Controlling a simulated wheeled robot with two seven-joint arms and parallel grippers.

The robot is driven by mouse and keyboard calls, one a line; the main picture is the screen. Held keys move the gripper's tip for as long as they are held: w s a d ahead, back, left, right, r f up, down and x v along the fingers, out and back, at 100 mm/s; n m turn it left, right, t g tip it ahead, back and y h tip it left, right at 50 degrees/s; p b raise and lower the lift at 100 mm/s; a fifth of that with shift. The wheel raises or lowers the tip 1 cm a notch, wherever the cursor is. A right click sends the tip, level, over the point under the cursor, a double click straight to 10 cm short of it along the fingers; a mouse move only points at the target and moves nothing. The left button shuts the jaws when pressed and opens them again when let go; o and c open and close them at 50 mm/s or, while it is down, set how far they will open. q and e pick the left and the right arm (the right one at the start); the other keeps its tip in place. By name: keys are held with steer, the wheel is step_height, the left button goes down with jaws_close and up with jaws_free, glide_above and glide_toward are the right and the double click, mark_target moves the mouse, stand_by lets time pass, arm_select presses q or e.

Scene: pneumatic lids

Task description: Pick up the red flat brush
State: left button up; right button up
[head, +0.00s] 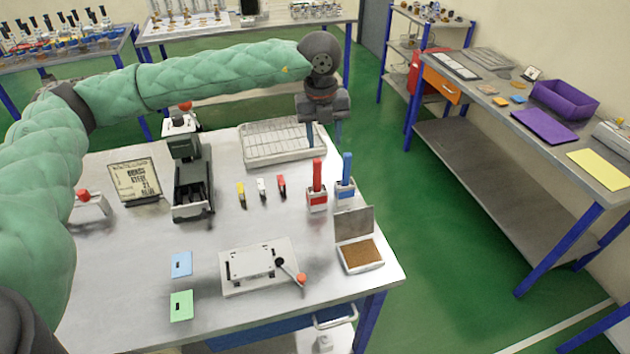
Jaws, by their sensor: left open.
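The red flat brush (317,173) stands upright, its red handle up, in a red and white holder (317,201) right of the middle of the grey table (220,225). Its lower end is hidden in the holder. A similar blue brush (347,167) stands just to its right in a blue and white holder (345,191). My left gripper (324,136) points down above and behind the red brush, over the table's far right edge. Its two fingers are apart with nothing between them. It does not touch the brush. My right gripper is not in view.
A wire tray (281,143) lies behind the brushes. Small yellow, white and red pieces (281,186) lie to their left. An open box with brown filling (360,256), its lid raised, stands in front. A clamp fixture (257,265) stands front left of it.

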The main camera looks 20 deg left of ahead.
mark_target(317, 160)
arm_select(q)
steer(key=shift+s+a+n+y, duration=0.3)
steer(key=shift+s+a+n, duration=0.1)
steer(key=shift+a+n, duration=0.2)
steer(key=shift+n, duration=0.2)
steer(key=shift+w+f, duration=0.2)
steer(key=shift+f, duration=0.1)
steer(key=shift+s+f+p, duration=0.1)
steer(key=shift+f+p, duration=0.7)
steer(key=shift+f, duration=0.3)
step_height(317, 160, down, 2)
steer(key=shift+a+f+p, duration=0.15)
steer(key=shift+f+p, duration=0.1)
steer(key=shift+p, duration=1)
steer(key=shift+w+f+p, duration=0.2)
steer(key=shift+f+p, duration=0.25)
steer(key=shift+f, duration=0.4)
steer(key=shift+s+f, duration=0.1)
steer(key=shift+f, duration=0.35)
jaws_close()
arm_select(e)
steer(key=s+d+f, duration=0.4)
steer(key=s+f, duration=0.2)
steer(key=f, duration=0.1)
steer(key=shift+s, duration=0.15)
